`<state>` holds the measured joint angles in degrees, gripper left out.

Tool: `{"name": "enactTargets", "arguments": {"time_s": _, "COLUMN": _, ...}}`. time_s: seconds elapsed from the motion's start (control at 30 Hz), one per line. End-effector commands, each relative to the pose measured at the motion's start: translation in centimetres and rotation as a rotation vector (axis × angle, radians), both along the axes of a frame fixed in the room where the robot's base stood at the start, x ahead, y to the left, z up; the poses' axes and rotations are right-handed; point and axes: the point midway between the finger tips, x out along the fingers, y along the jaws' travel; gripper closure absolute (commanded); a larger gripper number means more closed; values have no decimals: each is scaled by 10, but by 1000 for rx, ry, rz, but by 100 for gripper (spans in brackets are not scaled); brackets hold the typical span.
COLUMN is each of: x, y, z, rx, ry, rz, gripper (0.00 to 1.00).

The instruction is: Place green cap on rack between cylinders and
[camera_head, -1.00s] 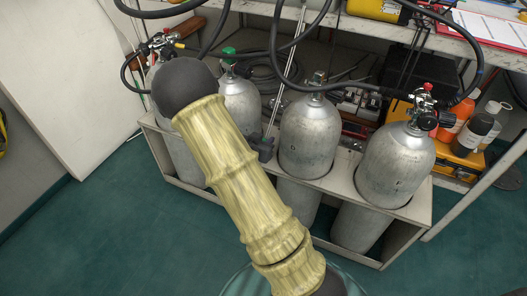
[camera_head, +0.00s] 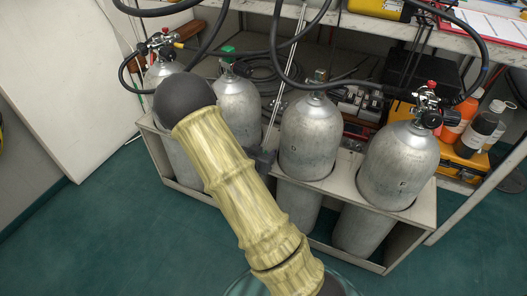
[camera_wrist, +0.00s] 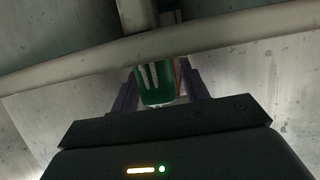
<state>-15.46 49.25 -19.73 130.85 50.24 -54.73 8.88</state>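A green cap (camera_wrist: 156,84) with white marks sits between the two fingers of my gripper (camera_wrist: 160,88) in the wrist view. A thin gap shows on its right side, so I cannot tell whether the fingers grip it. In the head view my dark gripper (camera_head: 262,160) is low, at the rack top between the second and third cylinders, and the cap there is hidden. The pale rack (camera_head: 345,182) holds grey cylinders, including the second (camera_head: 238,100), third (camera_head: 309,140) and rightmost (camera_head: 398,165). Another green cap (camera_head: 229,51) tops the second cylinder.
A metal rod (camera_head: 287,75) rises behind the gripper. Black hoses (camera_head: 276,50) loop above the cylinders. A bench (camera_head: 370,27) stands behind, with bottles (camera_head: 481,128) and an orange case (camera_head: 460,163) at right. The green floor in front is clear.

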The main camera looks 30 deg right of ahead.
Motion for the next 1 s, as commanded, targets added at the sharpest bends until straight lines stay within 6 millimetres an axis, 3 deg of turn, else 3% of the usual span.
{"name": "enactTargets", "arguments": {"time_s": 0.47, "x": -4, "y": 6, "z": 8, "rx": 0, "ry": 1, "rz": 1, "gripper": 50}}
{"name": "enactTargets", "arguments": {"time_s": 1.0, "x": -59, "y": 77, "z": 46, "rx": 0, "ry": 1, "rz": 4, "gripper": 50}}
